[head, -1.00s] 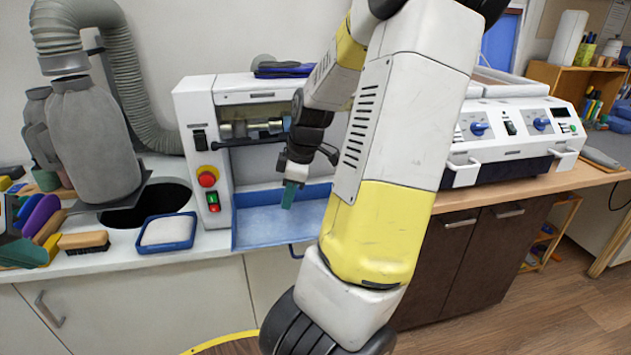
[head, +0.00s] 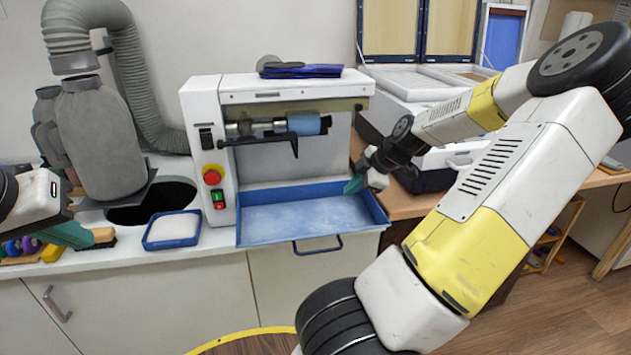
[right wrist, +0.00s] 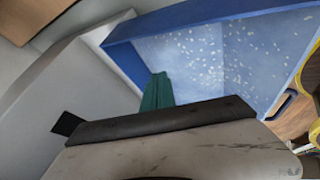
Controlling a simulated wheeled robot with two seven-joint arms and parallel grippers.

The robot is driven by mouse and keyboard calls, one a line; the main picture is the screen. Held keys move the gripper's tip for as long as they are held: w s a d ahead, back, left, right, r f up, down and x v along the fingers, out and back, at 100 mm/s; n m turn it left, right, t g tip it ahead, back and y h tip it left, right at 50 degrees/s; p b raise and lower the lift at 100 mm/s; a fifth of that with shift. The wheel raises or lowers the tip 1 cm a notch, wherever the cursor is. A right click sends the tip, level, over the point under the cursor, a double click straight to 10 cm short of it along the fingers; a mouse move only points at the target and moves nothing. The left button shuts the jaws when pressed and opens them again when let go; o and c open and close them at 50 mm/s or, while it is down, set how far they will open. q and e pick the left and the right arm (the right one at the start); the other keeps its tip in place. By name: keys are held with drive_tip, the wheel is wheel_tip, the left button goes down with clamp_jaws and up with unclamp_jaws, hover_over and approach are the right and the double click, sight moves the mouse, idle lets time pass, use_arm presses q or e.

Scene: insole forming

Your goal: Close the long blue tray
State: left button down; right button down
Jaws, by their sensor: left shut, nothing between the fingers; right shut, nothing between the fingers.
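The long blue tray (head: 300,219) sticks out from the front of the white machine (head: 285,90), pulled open, with white dust on its floor and a dark handle (head: 318,245) on its front. It also shows in the right wrist view (right wrist: 200,55). My right gripper (head: 354,185), with green fingers, is shut and empty over the tray's right end; its fingers (right wrist: 158,90) show near the tray wall in the wrist view. I cannot tell whether they touch it. My left gripper (head: 72,235) is shut and empty at the far left, above the counter and apart from the tray.
A small blue tray (head: 172,230) of white material sits left of the long tray, near a dark round hole (head: 150,205). A grey bag (head: 95,135) and hose stand behind. Dark blue insoles (head: 300,71) lie on the machine. The floor in front is clear.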

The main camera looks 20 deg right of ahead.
sight(341, 208)
drive_tip(key=x, duration=0.4)
drive_tip(key=shift+w+a+f, duration=0.1)
drive_tip(key=shift+w+f, duration=0.1)
drive_tip(key=shift+w, duration=0.2)
drive_tip(key=shift+w+d+r, duration=0.1)
drive_tip(key=shift+w+d, duration=0.05)
drive_tip(key=shift+w, duration=0.4)
drive_tip(key=shift+w+d, duration=0.15)
drive_tip(key=shift+w, duration=0.4)
drive_tip(key=shift+w+d, duration=0.25)
drive_tip(key=shift+w, duration=0.3)
